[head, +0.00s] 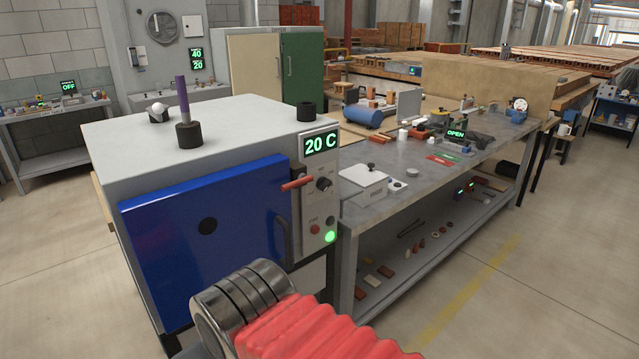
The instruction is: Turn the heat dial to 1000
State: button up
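The heat dial (323,184) is a small dark knob on the grey control panel at the front right of a kiln (140,128). Its pointer setting is too small to read. Above it, a green-lit display (320,144) reads 20 C. A red lever (297,183) sticks out just left of the dial. A red button (314,229) and a lit green lamp (330,236) sit lower on the panel. The kiln's blue door (205,255) looks shut. Part of my arm, with a red ribbed sleeve, shows below the panel; my gripper's fingers are not visible.
A grey workbench (385,205) stands close to the kiln's right, with a white scale-like box (363,184) and many small items. A dark door handle (282,240) stands out beside the panel. Open floor lies at the right and left.

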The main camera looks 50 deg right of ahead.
aim_at(322, 184)
jog(key=z, duration=0.3)
jog(key=i, duration=0.9)
jog(key=z, duration=0.55)
